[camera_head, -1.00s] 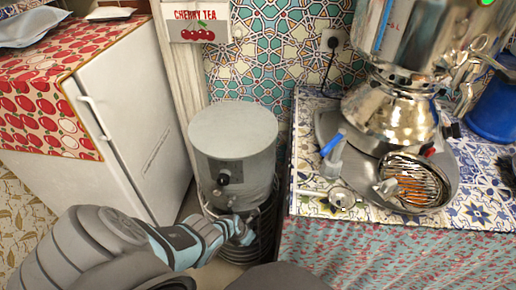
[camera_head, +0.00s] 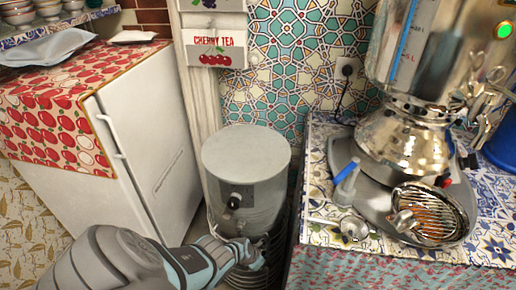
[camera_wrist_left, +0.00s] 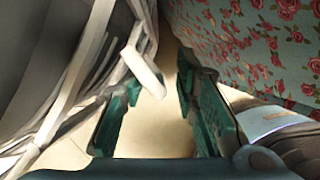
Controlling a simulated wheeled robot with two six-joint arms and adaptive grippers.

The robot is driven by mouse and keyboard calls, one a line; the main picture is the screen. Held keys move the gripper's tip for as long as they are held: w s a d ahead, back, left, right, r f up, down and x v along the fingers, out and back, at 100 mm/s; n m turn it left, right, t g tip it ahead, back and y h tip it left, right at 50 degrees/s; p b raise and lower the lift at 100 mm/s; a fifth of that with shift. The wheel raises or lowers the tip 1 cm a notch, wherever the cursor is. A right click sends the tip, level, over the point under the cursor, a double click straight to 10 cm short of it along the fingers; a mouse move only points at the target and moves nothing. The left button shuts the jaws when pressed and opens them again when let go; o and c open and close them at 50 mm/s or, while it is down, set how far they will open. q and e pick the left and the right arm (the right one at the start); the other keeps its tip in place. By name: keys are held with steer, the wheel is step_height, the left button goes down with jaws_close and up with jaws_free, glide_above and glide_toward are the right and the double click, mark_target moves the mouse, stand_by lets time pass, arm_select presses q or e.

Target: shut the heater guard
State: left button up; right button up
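A round wire grille (camera_head: 430,215) in a metal rim, with orange bars showing, leans at the foot of the shiny samovar (camera_head: 405,135) on the tiled worktop. It looks like the heater guard; I cannot tell how far it is open. My left gripper (camera_head: 248,254) is low beside the grey cylinder (camera_head: 246,165), left of the worktop and well apart from the grille. A pale bar (camera_wrist_left: 143,73) lies just beyond the left finger. My right gripper is not in view.
The worktop's patterned cloth (camera_head: 335,270) hangs at the right. A white fridge (camera_head: 150,145) stands left. Wire hoops circle the cylinder's lower part.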

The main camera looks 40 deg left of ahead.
arm_select(q)
steer(key=shift+r, duration=0.15)
steer(key=shift+s+r, duration=0.1)
steer(key=shift+r, duration=0.05)
steer(key=s, duration=1.2)
steer(key=shift+a+r, duration=0.2)
steer(key=shift+r, duration=0.05)
steer(key=shift+s, duration=0.1)
